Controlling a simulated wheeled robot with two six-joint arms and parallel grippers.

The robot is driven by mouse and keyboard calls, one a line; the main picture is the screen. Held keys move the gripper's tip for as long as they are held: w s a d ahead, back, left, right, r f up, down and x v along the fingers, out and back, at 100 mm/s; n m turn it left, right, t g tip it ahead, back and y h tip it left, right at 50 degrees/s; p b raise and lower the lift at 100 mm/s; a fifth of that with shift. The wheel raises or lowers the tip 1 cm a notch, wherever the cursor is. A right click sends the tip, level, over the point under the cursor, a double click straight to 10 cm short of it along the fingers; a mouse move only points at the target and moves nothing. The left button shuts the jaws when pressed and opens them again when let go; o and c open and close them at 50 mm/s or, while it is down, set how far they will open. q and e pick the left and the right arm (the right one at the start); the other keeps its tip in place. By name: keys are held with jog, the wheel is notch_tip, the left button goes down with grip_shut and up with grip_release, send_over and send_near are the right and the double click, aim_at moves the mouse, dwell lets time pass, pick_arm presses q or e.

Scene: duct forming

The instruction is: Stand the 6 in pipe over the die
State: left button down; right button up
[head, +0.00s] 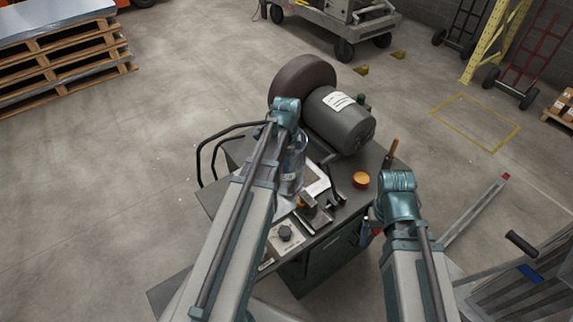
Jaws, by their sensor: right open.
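My left arm reaches over the cart, and its wrist bends down there. A grey-blue, shiny upright cylinder (292,172) shows beside the forearm, above the cart top. It may be the pipe, but I cannot tell it surely from my wrist. My left gripper's fingertips are hidden behind the arm. My right gripper (368,233) is small and partly hidden below its wrist, open, at the cart's right edge. A pale plate with a dark round knob (285,233) lies at the cart's near end; I cannot tell whether it is the die.
The dark cart top (345,193) holds a large grey motor (340,118) with a dark wheel, an orange round item (361,180) and several metal tools. Pallets (65,58) stand back left. Grey metal parts (520,285) lie at lower right. Open floor lies left.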

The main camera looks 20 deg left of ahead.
pick_arm(q)
jog(key=shift+f+b, duration=1.45)
jog(key=shift+f, duration=0.35)
jog(key=shift+f+b, duration=0.3)
jog(key=c, duration=1)
grip_release()
jog(key=shift+r, duration=0.1)
notch_tip(320, 180, up, 14)
jog(key=p, duration=1.4)
jog(key=shift+f, duration=0.2)
